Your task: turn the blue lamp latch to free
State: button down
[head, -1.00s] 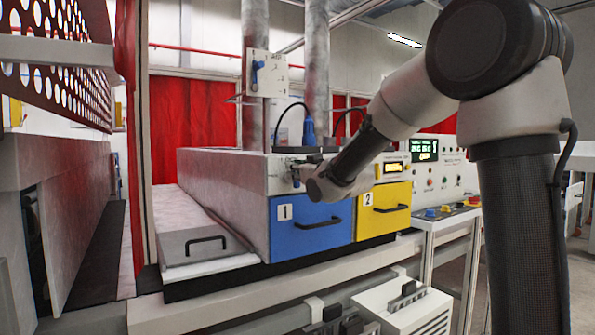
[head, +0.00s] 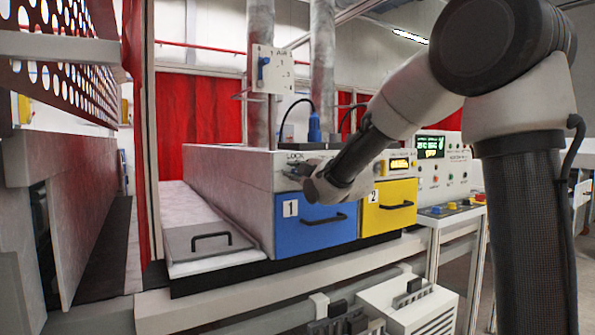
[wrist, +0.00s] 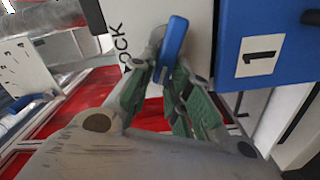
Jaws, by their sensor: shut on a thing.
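The blue lamp latch (wrist: 172,42) shows in the wrist view as a narrow blue lever on the pale machine front, beside the printed word LOCK. It stands slanted in that picture, its upper end to the right. My gripper (wrist: 168,82) is shut on the latch, with its green-lined fingers on either side of the lower part. In the head view my gripper (head: 299,171) is at the upper left of the machine front, just above the blue drawer, and hides the latch there. The word FREE cannot be read in either view.
The blue drawer 1 (head: 315,232) and yellow drawer 2 (head: 395,219) have black handles below and right of my gripper. A grey lid (head: 205,248) with a handle lies left. A control panel (head: 443,182) stands right, and a small switch plate (head: 270,78) is above.

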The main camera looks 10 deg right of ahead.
jog(key=n, duration=0.2)
jog(key=f+n, duration=0.1)
jog(key=n, duration=0.1)
jog(key=shift+a+f+n, duration=0.15)
jog(key=shift+n, duration=0.25)
dwell(0.4)
jog(key=c, duration=1.4)
grip_release()
jog(key=shift+o, duration=0.2)
jog(key=v, duration=1.2)
